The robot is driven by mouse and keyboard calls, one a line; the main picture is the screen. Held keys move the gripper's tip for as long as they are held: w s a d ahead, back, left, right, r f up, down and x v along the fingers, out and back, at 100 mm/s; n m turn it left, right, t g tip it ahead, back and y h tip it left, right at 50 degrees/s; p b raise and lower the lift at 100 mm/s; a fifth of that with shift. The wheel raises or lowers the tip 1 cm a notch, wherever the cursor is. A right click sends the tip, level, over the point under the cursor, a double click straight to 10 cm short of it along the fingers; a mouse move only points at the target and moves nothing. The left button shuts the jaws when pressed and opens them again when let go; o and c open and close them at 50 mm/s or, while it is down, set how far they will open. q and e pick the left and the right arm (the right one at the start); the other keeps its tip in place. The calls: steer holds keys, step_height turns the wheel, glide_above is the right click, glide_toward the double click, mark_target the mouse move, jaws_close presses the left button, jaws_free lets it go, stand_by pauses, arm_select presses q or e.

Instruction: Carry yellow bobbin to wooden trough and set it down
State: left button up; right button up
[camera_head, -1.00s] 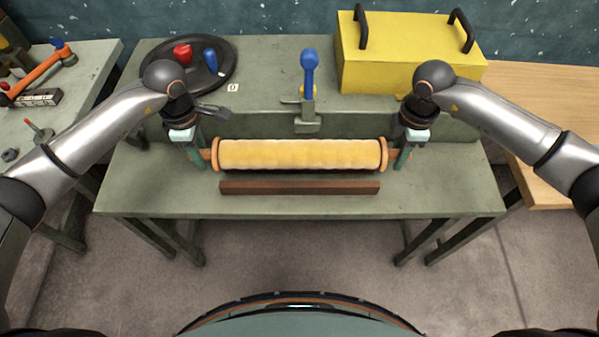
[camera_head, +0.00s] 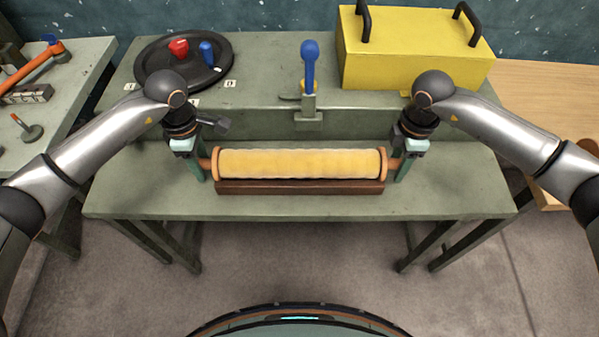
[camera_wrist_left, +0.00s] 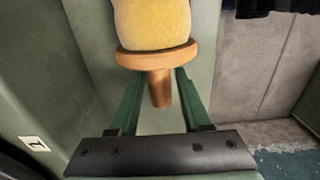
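The yellow bobbin (camera_head: 300,163) is a long padded roll with orange-brown end discs and spindle stubs. It lies level across the view between my grippers. The brown wooden trough (camera_head: 300,187) is on the bench right below it in the head view. The bobbin's lower edge overlaps the trough's back; I cannot tell if they touch. My left gripper (camera_head: 195,166) is shut on the left spindle stub, which shows between the green fingers in the left wrist view (camera_wrist_left: 160,88). My right gripper (camera_head: 404,166) is at the right stub and appears shut on it; its fingertips are partly hidden.
On the raised back shelf are a black round tray (camera_head: 150,77) with red and blue pieces, a blue-handled clamp (camera_head: 309,70) and a yellow box (camera_head: 415,60). The green bench (camera_head: 300,206) is clear at its front edge. A wooden table (camera_head: 540,85) stands at right.

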arm_select(q)
steer(key=shift+o, duration=0.8)
arm_select(e)
steer(key=shift+o, duration=0.8)
steer(key=shift+r, duration=0.15)
arm_select(q)
step_height(320, 180, up, 12)
arm_select(e)
step_height(320, 180, up, 12)
